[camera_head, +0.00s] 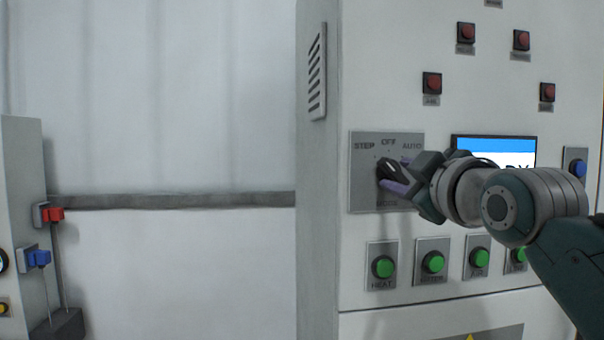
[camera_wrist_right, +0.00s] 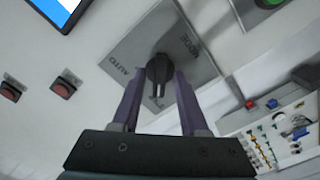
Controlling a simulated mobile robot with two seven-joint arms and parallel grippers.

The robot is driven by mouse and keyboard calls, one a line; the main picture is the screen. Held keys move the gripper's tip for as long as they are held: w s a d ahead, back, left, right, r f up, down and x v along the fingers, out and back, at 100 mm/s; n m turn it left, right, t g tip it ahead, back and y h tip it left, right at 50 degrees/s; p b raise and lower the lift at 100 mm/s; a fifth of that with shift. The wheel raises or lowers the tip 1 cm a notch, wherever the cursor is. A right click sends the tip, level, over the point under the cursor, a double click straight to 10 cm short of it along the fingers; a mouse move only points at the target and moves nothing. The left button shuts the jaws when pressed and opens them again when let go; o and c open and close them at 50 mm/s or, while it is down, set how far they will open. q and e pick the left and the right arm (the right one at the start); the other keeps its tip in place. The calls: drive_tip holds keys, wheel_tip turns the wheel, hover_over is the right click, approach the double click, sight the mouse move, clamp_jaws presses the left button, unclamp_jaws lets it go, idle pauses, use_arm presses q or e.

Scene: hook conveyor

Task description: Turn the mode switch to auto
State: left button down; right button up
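The mode switch is a black knob (camera_head: 387,167) on a grey plate (camera_head: 361,190) marked STEP, OFF and AUTO, on the white cabinet front. In the head view the knob's top leans to the upper left, toward the STEP side; its exact setting is hard to tell. My right gripper (camera_head: 396,173) is at the knob, with one purple finger above right and one below left. In the right wrist view the knob (camera_wrist_right: 158,69) sits between the two fingertips (camera_wrist_right: 160,76), with narrow gaps showing on both sides. My left gripper is not in view.
A screen (camera_head: 494,146) is behind my right wrist. Green buttons (camera_head: 383,267) line the panel below the plate, and red buttons (camera_head: 432,83) sit above. A side unit with red (camera_head: 53,215) and blue parts stands far left.

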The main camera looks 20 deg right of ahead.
clamp_jaws()
idle(0.3)
idle(0.3)
drive_tip(key=m+p, duration=0.1)
drive_tip(key=m, duration=0.2)
drive_tip(key=shift+m+p, duration=0.4)
drive_tip(key=m+p, duration=0.2)
drive_tip(key=m, duration=0.3)
drive_tip(key=shift+a+m, duration=0.1)
drive_tip(key=shift+m, duration=0.2)
drive_tip(key=m+p, duration=0.2)
drive_tip(key=m, duration=0.4)
drive_tip(key=shift+m+p, duration=0.4)
drive_tip(key=shift+m, duration=0.8)
drive_tip(key=shift+f, duration=0.1)
